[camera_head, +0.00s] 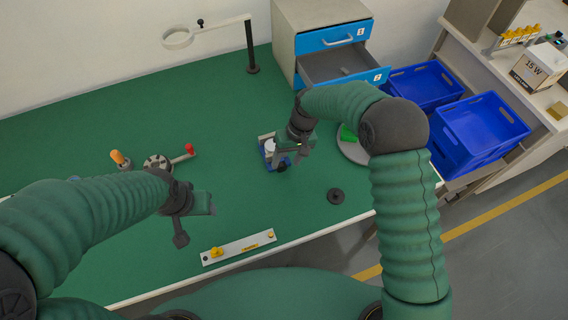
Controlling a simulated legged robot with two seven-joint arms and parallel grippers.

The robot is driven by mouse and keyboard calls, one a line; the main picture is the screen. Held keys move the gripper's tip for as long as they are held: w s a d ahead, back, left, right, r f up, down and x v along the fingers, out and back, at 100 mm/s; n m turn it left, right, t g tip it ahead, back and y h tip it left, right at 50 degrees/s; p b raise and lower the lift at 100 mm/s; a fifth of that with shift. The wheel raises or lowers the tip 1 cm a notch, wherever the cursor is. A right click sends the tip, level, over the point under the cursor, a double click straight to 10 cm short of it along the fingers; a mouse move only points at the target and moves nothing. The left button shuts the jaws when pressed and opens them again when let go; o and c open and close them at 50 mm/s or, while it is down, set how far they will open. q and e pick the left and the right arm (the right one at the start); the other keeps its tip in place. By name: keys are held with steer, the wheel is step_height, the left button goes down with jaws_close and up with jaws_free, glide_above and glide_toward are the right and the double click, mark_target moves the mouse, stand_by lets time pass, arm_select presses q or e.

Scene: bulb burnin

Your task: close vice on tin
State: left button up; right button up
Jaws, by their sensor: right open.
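A small blue vice (267,161) stands near the middle of the green table. A white tin (270,146) shows at the vice, partly hidden by my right gripper. My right gripper (291,156) is open, at the right side of the vice. Whether its fingers touch the vice cannot be told. My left gripper (190,222) hangs over the table at the lower left, away from the vice. Its finger gap does not show clearly.
A lever device with a red knob (189,149) and an orange-handled tool (118,157) stand at left. A metal strip (238,247) lies at the front edge, with a black disc (336,196) at right. A drawer cabinet (300,45) and blue crates (480,128) stand beyond.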

mark_target(283, 165)
steer(key=shift+x, duration=1.2)
steer(key=shift+a+f, duration=0.2)
steer(key=shift+a, duration=0.4)
steer(key=shift+d, duration=0.3)
steer(key=c, duration=1)
jaws_close()
